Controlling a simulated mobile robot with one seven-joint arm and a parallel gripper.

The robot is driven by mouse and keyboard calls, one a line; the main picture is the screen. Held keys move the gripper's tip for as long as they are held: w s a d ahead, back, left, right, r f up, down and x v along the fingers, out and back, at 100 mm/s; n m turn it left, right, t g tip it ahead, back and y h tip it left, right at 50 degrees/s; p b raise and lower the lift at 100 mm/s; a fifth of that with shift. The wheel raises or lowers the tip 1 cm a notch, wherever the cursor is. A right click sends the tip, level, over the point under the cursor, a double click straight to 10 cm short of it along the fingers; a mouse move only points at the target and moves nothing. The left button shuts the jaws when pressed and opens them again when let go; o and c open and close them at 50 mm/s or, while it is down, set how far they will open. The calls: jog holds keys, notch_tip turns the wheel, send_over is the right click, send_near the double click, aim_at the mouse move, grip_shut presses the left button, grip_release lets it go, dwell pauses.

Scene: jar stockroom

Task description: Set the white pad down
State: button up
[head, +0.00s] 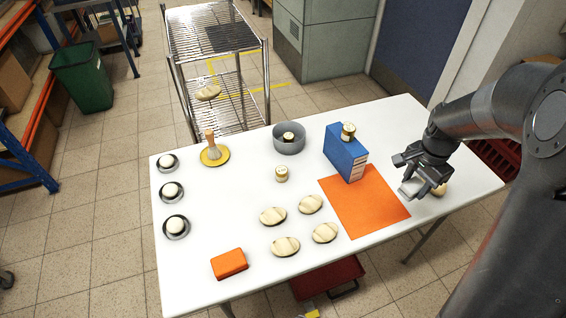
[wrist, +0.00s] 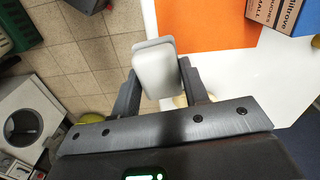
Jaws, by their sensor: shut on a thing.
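The white pad (head: 409,188) is between the fingers of my gripper (head: 420,182) at the right part of the table. It also shows in the wrist view (wrist: 156,70), pale and rounded, with my gripper (wrist: 161,82) shut on its two sides. In the head view it appears just right of the orange mat (head: 364,205). In the wrist view the mat (wrist: 205,22) lies up and right of the pad, and bare white table shows beside it. I cannot tell how high the pad is above the table.
A blue box (head: 345,153) with a jar on top stands at the mat's far edge. Several oval pads (head: 285,246) lie left of the mat. An orange block (head: 229,263) lies at the front left.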

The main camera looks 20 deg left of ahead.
jog(key=w+a+n, duration=0.2)
jog(key=w+a, duration=0.3)
jog(key=a, duration=0.4)
jog(key=n, duration=0.5)
send_over(251, 163)
jog(key=f, duration=1.2)
jog(key=shift+d+f, duration=0.1)
jog(key=shift+d, duration=0.1)
jog(key=shift+a+f, duration=0.1)
jog(key=shift+f, duration=1.95)
jog(key=shift+f, duration=0.15)
jog(key=o, duration=1)
jog(key=shift+c, duration=0.2)
